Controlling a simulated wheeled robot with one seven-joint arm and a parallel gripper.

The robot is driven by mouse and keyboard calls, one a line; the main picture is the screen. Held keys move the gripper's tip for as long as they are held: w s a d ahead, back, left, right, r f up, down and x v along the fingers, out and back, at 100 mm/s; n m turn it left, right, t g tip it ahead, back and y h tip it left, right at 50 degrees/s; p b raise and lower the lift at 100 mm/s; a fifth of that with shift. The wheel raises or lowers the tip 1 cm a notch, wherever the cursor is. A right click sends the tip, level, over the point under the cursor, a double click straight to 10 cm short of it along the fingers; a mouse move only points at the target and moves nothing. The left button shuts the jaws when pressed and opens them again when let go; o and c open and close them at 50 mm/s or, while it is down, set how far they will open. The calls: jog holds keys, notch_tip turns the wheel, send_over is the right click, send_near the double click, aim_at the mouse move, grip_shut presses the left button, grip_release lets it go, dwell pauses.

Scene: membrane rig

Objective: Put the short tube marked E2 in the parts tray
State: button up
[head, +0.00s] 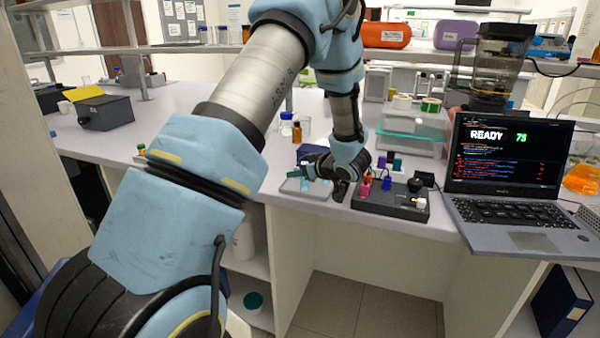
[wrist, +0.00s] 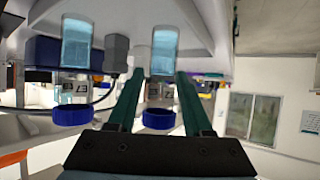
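In the wrist view, which is upside down, one blue-capped tube (wrist: 163,52) with pale blue contents stands between my gripper's two green fingers (wrist: 160,80). A gap shows beside its left side; contact on the right is unclear. A second similar tube (wrist: 76,45) stands to the left, outside the fingers. In the head view my gripper (head: 309,171) points left, low over a light grey plate (head: 292,188) with pale blue tubes. I cannot identify the parts tray for certain.
A laptop (head: 510,165) stands at the right.

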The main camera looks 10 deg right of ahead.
jog(key=shift+s+d+r, duration=0.1)
jog(key=shift+r, duration=0.05)
jog(key=b+v, duration=0.2)
jog(key=v, duration=1)
jog(key=w+a+r+m+g+h, duration=0.1)
jog(key=w+a+r+m+h, duration=0.2)
jog(key=a+h, duration=0.35)
jog(key=s+a+f+m+g, duration=0.2)
jog(key=s+a+g, duration=0.2)
jog(key=s+a, duration=0.4)
jog(key=s+a+f+m+g, duration=0.1)
jog(key=s+a+g, duration=0.3)
jog(key=s+a, duration=0.5)
jog(key=shift+s+f+m, duration=0.4)
jog(key=shift+s+f, duration=0.5)
jog(key=shift+s, duration=0.05)
